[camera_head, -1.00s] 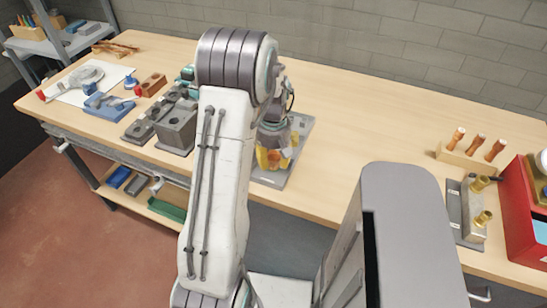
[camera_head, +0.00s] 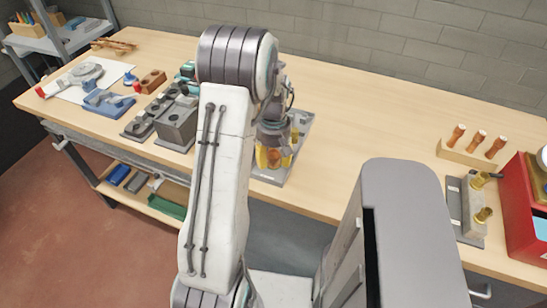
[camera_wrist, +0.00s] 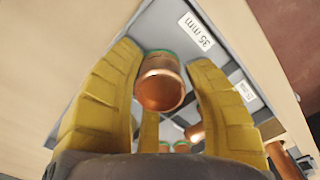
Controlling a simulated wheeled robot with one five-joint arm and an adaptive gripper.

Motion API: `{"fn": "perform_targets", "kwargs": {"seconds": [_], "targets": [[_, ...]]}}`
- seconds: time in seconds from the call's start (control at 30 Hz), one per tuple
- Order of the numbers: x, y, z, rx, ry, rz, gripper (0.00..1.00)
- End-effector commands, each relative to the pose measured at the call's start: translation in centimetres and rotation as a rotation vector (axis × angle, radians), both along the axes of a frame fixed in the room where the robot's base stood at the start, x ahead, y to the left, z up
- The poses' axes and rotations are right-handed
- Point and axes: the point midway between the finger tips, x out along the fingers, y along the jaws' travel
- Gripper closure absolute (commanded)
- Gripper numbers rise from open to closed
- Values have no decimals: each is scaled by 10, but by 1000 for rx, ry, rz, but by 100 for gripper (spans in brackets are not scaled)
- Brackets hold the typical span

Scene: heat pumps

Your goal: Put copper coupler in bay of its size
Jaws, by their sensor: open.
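A copper coupler (camera_wrist: 160,85) with a green band around its far end is between the two yellow fingers of my gripper (camera_wrist: 165,80) in the wrist view. The gripper is open, with a finger on each side of the coupler; narrow gaps show beside it. The coupler is in or over a grey divided tray (camera_wrist: 165,22) with a "35 mm" label (camera_wrist: 195,31) beside it. In the head view my gripper (camera_head: 272,158) is low over the grey tray (camera_head: 302,122) on the bench. My arm and gripper hide much of the tray there.
Another copper piece (camera_wrist: 195,132) lies close to the fingers, with more partly hidden below. Grey blocks with holes (camera_head: 177,127) stand left of my arm. The bench middle right of the tray is clear.

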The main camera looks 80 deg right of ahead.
Motion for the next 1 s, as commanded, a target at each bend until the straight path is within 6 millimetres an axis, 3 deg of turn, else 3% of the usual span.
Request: {"fn": "perform_targets", "kwargs": {"seconds": [0.27,0.8,1.0], "targets": [[0,-1,9,-1,0,0,52],[0,-1,97,-4,0,0,52],[0,-1,113,-3,0,0,52]]}}
